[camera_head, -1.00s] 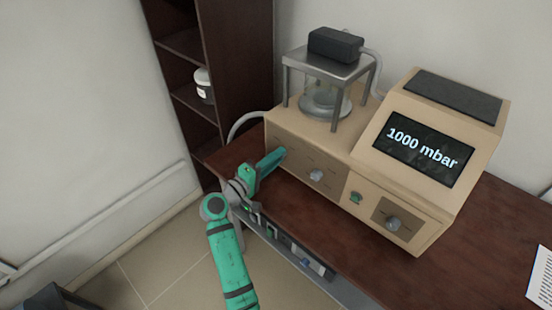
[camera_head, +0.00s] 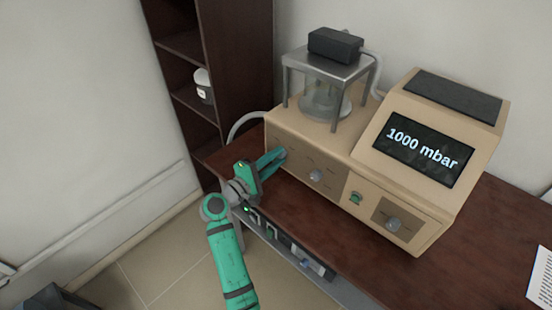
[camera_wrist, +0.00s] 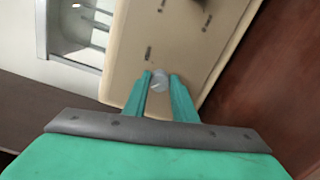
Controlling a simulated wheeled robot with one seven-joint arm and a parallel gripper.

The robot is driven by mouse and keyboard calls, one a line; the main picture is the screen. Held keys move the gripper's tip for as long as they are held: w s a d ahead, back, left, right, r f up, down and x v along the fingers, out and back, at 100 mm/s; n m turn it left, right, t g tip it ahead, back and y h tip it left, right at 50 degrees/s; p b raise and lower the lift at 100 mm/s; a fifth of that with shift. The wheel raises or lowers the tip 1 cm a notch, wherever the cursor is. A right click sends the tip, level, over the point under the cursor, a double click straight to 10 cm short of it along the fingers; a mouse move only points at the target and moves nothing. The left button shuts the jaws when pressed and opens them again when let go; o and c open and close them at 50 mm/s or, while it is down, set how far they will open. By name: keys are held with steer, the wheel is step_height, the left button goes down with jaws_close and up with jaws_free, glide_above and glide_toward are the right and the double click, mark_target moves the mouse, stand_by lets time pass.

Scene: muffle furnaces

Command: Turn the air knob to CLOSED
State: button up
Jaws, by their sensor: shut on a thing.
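My gripper (camera_head: 281,156) is at the left end of the beige device's front panel, with its two green fingers on either side of the leftmost knob. In the wrist view that round grey knob (camera_wrist: 160,79) shows between the fingertips, and my gripper (camera_wrist: 160,82) is shut on it. The fingers hide the knob in the head view. The panel marks are too small to read, so I cannot read its name or setting. The device's screen (camera_head: 422,149) reads 1000 mbar.
A middle knob (camera_head: 316,175), a green switch (camera_head: 356,198) and a right knob (camera_head: 393,224) sit along the same front. A metal stand (camera_head: 327,63) covers a glass vessel (camera_head: 322,103) on top. A dark shelf (camera_head: 240,80) stands behind on the left.

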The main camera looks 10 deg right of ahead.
steer(key=o, duration=1)
steer(key=shift+o, duration=0.2)
steer(key=shift+a, duration=0.1)
steer(key=v, duration=1)
steer(key=shift+s+a, duration=0.25)
steer(key=shift+a, duration=0.1)
